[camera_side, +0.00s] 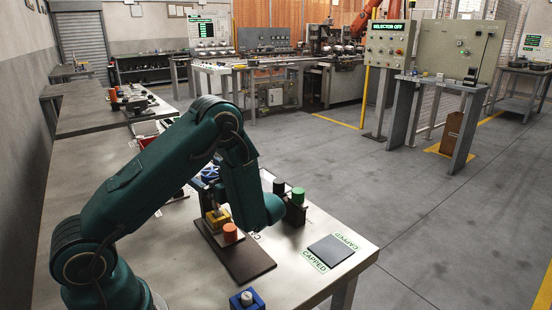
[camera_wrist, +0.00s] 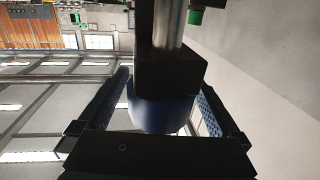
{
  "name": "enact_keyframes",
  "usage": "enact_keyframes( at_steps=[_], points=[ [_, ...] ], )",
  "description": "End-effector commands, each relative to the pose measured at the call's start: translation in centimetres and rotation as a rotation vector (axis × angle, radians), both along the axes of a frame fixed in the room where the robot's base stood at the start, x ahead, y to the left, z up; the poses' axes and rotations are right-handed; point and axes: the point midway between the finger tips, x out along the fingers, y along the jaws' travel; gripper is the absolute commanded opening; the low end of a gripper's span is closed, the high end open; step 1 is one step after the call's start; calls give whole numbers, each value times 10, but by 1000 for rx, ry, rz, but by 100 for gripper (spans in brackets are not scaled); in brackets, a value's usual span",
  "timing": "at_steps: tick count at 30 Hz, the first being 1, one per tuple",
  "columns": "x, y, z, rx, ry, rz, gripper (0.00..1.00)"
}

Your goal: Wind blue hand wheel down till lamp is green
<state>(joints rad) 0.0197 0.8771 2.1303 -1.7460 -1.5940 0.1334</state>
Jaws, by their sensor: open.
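A blue round part (camera_wrist: 157,112), which looks like the hand wheel, sits between the two fingers of my gripper (camera_wrist: 162,84) in the wrist view. My gripper is open, with a finger on each side of it and gaps visible. A black block and a bright metal post stand beyond it. In the side view a blue top with pale bars (camera_side: 210,172) shows left of my forearm, above a yellow part (camera_side: 217,216) on a brown base plate (camera_side: 248,262). My gripper is mostly hidden there by my arm.
An orange cylinder (camera_side: 230,232) stands close to the yellow part. Black and green cylinders (camera_side: 298,196) stand right of my forearm. A dark pad (camera_side: 331,250) lies by "CAPPED" labels. A small blue block with a white knob (camera_side: 247,299) sits at the front table edge.

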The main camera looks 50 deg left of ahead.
Motion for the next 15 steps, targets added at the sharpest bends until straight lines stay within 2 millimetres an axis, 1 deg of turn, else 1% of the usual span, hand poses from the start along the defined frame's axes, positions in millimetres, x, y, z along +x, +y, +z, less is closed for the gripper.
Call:
enact_keyframes(
  at_steps=[5, 6, 8, 9, 11, 12, 13, 15],
  points=[
    [0, 0, 0, 0, -1, -1, 99],
    [0, 0, 0, 0, -1, 0, 95],
    [0, 0, 0, 0, -1, 0, 72],
    [0, 0, 0, 0, -1, 0, 57],
    [0, 0, 0, 0, -1, 0, 34],
    [0, 0, 0, 0, -1, 0, 19],
    [0, 0, 0, 0, -1, 0, 13],
    [0, 0, 0, 0, -1, -2, 13]
  ],
)
